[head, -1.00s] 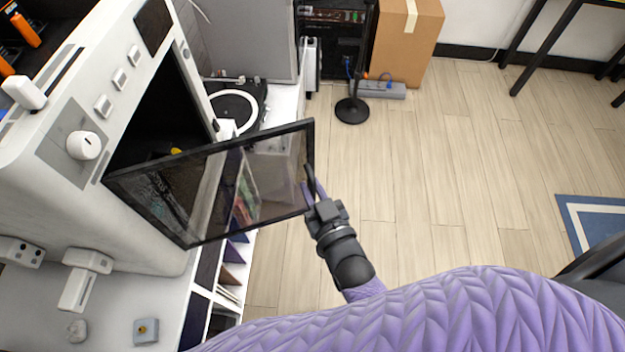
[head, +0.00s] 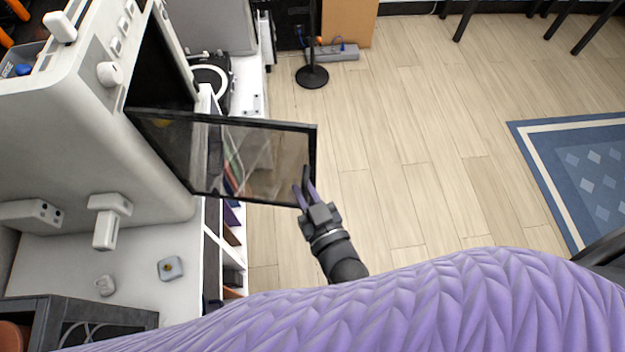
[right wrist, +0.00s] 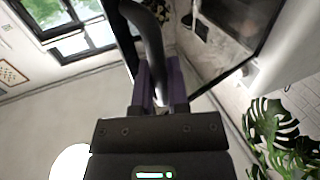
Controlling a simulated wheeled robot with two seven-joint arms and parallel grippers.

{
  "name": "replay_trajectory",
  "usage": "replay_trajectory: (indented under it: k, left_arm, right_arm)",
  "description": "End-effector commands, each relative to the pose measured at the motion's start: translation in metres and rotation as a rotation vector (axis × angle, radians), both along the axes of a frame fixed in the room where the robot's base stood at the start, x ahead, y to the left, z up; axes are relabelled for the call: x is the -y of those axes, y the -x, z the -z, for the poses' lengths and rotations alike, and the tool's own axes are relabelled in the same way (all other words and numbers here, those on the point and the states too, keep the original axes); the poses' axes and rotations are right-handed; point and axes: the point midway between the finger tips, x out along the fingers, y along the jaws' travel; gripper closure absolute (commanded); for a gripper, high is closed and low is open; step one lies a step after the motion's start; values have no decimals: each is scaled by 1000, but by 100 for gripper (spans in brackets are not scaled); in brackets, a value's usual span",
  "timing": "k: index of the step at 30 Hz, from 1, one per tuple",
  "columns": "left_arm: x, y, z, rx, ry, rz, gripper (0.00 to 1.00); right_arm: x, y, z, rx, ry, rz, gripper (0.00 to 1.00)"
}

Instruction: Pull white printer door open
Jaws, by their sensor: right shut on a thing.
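The white printer (head: 60,140) stands on the left of the head view. Its door (head: 255,165), a dark-framed clear panel, stands swung out from the printer's front, over the floor side of the shelf unit. My right gripper (head: 304,186) is at the door's free edge. In the right wrist view, its purple fingers (right wrist: 158,85) are shut on the dark curved door handle (right wrist: 150,40). The printer's dark opening (head: 160,65) shows behind the door. My left gripper is not in view.
A black stand with a round base (head: 312,76) is on the wood floor beyond the door. A blue rug (head: 590,170) lies at the right. A white shelf unit (head: 140,262) carries the printer. The floor between door and rug is clear.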

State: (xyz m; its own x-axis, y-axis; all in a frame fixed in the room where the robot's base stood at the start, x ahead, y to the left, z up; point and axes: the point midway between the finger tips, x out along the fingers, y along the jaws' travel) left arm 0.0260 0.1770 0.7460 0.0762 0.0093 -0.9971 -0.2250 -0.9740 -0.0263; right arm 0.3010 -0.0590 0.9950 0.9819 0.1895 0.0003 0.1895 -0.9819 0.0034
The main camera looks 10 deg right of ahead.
Motion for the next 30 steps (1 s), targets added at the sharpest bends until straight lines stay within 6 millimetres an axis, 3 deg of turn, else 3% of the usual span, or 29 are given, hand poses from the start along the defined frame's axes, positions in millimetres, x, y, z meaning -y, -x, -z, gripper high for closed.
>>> replay_trajectory:
  k: [16,17,21,30]
  left_arm:
    - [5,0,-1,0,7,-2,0]
    - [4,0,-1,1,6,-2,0]
    - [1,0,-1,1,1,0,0]
    - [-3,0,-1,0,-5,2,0]
  right_arm:
    - [-6,3,0,0,1,-11,100]
    - [-6,3,0,0,1,-11,79]
    - [-6,3,0,0,1,-11,50]
    - [-5,6,0,-1,0,-10,48]
